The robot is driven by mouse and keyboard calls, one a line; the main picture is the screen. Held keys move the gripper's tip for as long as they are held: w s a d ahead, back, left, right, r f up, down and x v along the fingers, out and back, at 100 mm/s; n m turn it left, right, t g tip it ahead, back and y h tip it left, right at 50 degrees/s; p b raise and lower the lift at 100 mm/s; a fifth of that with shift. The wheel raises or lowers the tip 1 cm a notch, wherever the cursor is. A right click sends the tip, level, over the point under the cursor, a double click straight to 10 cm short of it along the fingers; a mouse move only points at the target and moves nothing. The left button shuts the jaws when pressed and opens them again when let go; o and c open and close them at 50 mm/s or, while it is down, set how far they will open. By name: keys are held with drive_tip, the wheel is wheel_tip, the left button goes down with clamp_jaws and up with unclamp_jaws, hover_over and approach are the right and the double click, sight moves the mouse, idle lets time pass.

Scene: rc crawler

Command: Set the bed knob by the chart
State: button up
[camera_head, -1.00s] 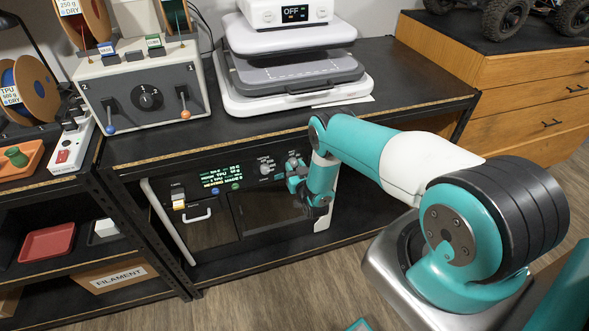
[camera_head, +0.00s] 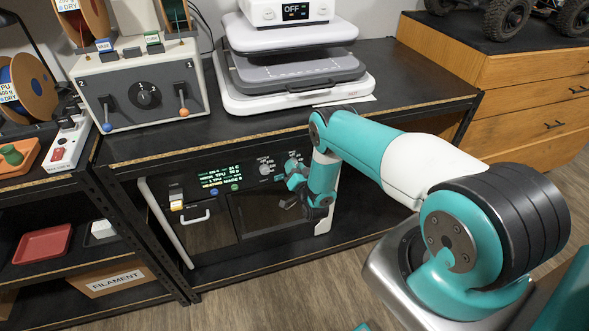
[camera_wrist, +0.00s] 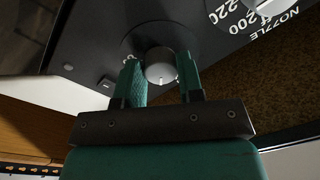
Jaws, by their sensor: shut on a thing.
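The printer's dark front panel (camera_head: 250,185) is on the lower shelf, with a small screen (camera_head: 220,176) of green and white text, too small to read fully. A grey round knob (camera_wrist: 161,66) with a white mark shows in the wrist view; its own scale is hidden. My gripper (camera_wrist: 160,76) is shut on this knob, one teal finger on each side. A second knob (camera_wrist: 270,6), labelled NOZZLE with 200 and 220 beside it, is at the upper right there. In the head view my gripper (camera_head: 294,186) is at the panel's right side. I cannot make out a chart.
A grey box (camera_head: 140,95) with a dial and two levers and a stacked press-like device (camera_head: 290,75) stand on top. A wooden drawer unit (camera_head: 500,80) is at the right.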

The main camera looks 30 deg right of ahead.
idle(0.3)
drive_tip(key=o, duration=0.9)
drive_tip(key=shift+p+v, duration=4.25)
drive_tip(key=shift+v, duration=4.45)
drive_tip(key=shift+f, duration=0.1)
